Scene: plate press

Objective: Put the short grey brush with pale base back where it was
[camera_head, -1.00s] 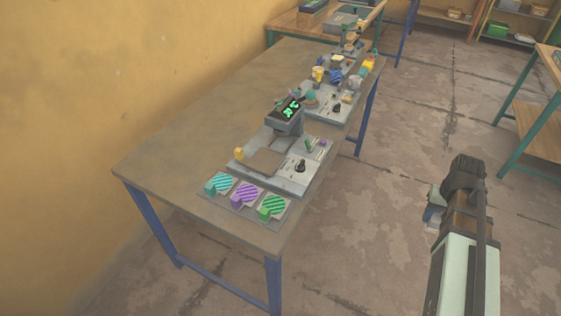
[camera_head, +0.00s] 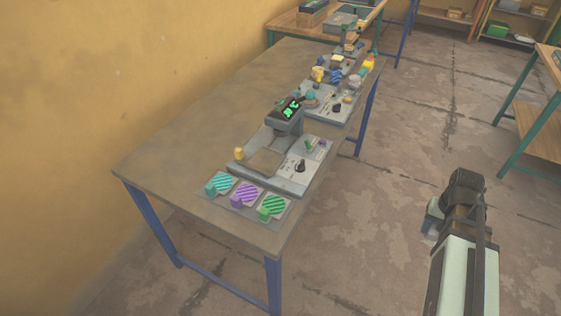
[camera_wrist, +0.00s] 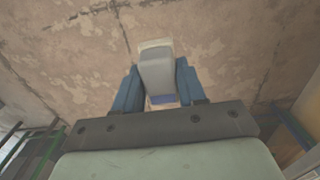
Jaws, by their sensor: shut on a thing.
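In the wrist view my gripper (camera_wrist: 158,88) is shut on the short grey brush with pale base (camera_wrist: 157,70). The grey part faces the camera and a pale edge shows around it, between the two blue fingers. In the head view my gripper (camera_head: 433,217) is at the right, over open floor and apart from the table. The brush is too small to make out clearly there. I cannot tell which spot the brush came from.
The long table (camera_head: 190,145) stands left of my arm. On it are a press with a lit display (camera_head: 287,110), a black knob (camera_head: 300,166), and teal (camera_head: 220,182), purple (camera_head: 246,193) and green (camera_head: 273,206) striped plates. Several small objects crowd a farther panel.

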